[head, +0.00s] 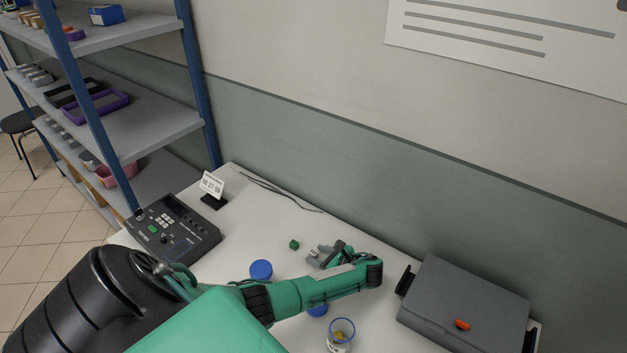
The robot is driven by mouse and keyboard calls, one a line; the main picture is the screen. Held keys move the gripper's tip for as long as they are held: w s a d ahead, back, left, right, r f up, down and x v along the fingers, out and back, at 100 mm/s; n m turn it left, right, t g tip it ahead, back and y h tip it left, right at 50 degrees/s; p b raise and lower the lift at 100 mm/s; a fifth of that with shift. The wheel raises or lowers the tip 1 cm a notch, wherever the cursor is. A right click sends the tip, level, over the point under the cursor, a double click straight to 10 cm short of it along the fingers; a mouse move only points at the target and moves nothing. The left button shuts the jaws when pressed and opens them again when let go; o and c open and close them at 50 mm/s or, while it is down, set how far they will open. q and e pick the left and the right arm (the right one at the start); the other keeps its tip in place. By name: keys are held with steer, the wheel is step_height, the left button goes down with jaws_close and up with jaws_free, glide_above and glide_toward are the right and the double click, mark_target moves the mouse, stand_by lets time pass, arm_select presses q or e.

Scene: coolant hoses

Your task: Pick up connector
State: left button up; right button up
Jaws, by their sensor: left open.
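My left arm comes in from the lower left, and its wrist bends back over the table. My left gripper (322,256) is open, its fingers low over the tabletop. A small light piece (314,252) shows at the fingertips; it is too small to tell what it is or whether the fingers touch it. A small green block (294,244) lies on the table just left of the fingers. I cannot tell from this view which small piece is the connector. My right gripper is not in view.
On the white table (245,220) are a blue lid (261,270), a blue-rimmed cup (341,331), a grey case (465,300) with an orange piece (462,324), a dark control panel (172,228) and a small sign (212,187). A shelf rack (150,125) stands at the left.

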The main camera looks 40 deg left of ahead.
mark_target(316, 253)
arm_select(q)
steer(key=shift+x, duration=0.8)
jaws_close()
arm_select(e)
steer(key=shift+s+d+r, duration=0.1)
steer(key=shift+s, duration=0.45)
arm_select(q)
steer(key=shift+r, duration=0.1)
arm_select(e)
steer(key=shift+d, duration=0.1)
arm_select(q)
steer(key=shift+r, duration=0.55)
step_height(316, 253, up, 19)
steer(key=p, duration=0.1)
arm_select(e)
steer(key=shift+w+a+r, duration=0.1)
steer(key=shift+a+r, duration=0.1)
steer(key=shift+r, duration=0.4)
arm_select(q)
steer(key=shift+f, duration=0.15)
